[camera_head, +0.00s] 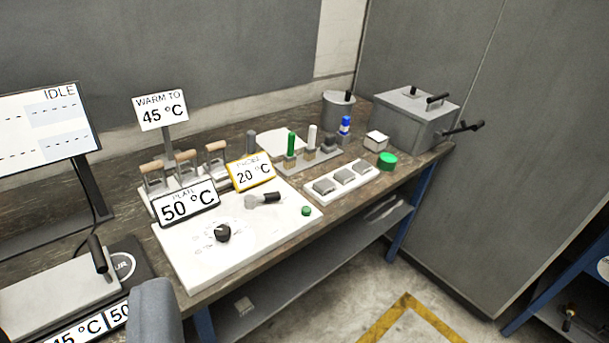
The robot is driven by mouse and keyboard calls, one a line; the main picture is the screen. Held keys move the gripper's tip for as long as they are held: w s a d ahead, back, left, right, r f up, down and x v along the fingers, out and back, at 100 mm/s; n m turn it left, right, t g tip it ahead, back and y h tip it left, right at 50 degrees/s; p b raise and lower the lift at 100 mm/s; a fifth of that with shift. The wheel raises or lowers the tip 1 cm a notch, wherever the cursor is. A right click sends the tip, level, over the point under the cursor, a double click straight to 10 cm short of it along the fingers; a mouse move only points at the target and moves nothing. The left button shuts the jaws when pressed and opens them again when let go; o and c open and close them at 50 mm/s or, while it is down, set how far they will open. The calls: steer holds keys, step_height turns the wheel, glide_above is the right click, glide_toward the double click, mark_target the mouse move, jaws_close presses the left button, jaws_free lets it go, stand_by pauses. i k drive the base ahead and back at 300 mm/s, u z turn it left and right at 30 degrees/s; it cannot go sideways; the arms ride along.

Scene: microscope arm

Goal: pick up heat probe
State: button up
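A yellow-framed sign (252,172), which appears to read "PROBE 20 °C", stands on the workbench near the middle of the view. A dark grey upright rod (251,142) rises just behind it. I cannot tell for sure which piece is the heat probe itself. A short black-and-grey handle (263,198) lies on the white plate unit below the sign. A rounded grey shape at the bottom edge, left of centre, seems to be part of my gripper (155,315). It is well apart from the sign, and its fingertips are not clearly shown.
The white plate unit (200,270) has a "50 °C" sign (187,205). Wooden-handled tools (215,152) stand behind it. A grey box (412,120) stands at the bench's far right. A monitor (40,125) stands left.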

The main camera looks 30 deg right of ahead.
mark_target(250, 134)
steer(key=u, duration=0.15)
steer(key=k, duration=0.35)
steer(key=z, duration=1.35)
steer(key=i, duration=1.5)
steer(key=u, duration=0.4)
steer(key=i, duration=1.4)
steer(key=u, duration=0.8)
